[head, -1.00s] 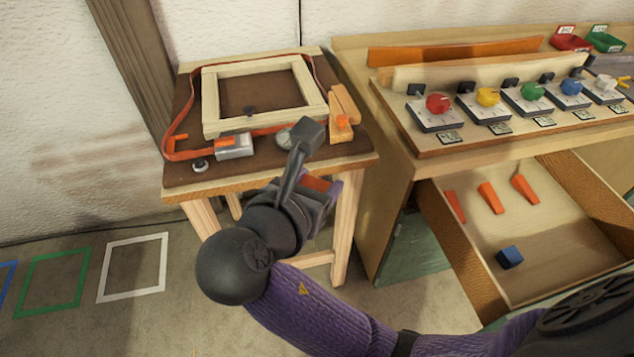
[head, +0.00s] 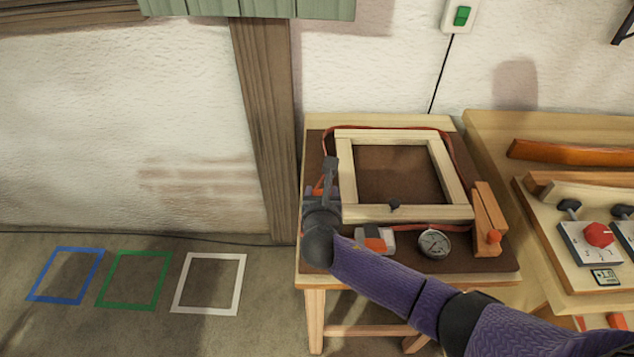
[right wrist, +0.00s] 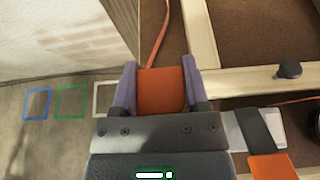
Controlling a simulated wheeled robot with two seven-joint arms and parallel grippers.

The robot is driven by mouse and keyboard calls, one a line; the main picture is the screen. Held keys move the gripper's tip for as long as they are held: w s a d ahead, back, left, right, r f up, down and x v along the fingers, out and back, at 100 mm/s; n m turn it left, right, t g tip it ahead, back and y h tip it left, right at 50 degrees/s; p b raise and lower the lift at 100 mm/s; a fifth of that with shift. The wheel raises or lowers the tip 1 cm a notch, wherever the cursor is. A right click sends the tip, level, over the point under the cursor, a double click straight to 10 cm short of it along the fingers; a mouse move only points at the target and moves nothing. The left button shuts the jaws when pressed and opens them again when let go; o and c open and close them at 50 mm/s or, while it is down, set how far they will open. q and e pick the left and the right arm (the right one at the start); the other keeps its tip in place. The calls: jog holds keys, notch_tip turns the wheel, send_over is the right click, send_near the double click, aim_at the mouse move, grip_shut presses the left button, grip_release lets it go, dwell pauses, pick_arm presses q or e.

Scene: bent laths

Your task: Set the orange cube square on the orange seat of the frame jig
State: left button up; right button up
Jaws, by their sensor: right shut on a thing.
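The orange cube (right wrist: 161,90) is between the two purple fingers of my right gripper in the right wrist view. My right gripper (head: 325,185) is shut on it, over the left edge of the brown board (head: 490,258). In the head view the gripper mostly hides the cube; only small orange bits show. A pale wooden frame (head: 405,213) lies on the board with a red strap (head: 452,160) around it, just right of the gripper. I cannot make out the orange seat; the gripper may cover it. My left gripper is not in view.
A grey and orange device (head: 375,240), a round dial (head: 434,243) and a wooden clamp-like piece (head: 489,222) are along the board's front and right. A bench with a red knob (head: 598,235) stands at right. Blue, green and white outlines mark the floor at left.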

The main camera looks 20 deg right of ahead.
jog(key=shift+d+f+b, duration=0.1)
jog(key=shift+f+b, duration=0.4)
jog(key=shift+f, duration=0.1)
notch_tip(320, 180, down, 4)
jog(key=b, duration=0.4)
jog(key=shift+f+b, duration=0.15)
jog(key=shift+b, duration=0.2)
jog(key=shift+f, duration=0.4)
jog(key=shift+f+b, duration=0.45)
jog(key=shift+f, duration=0.1)
jog(key=o, duration=1.3)
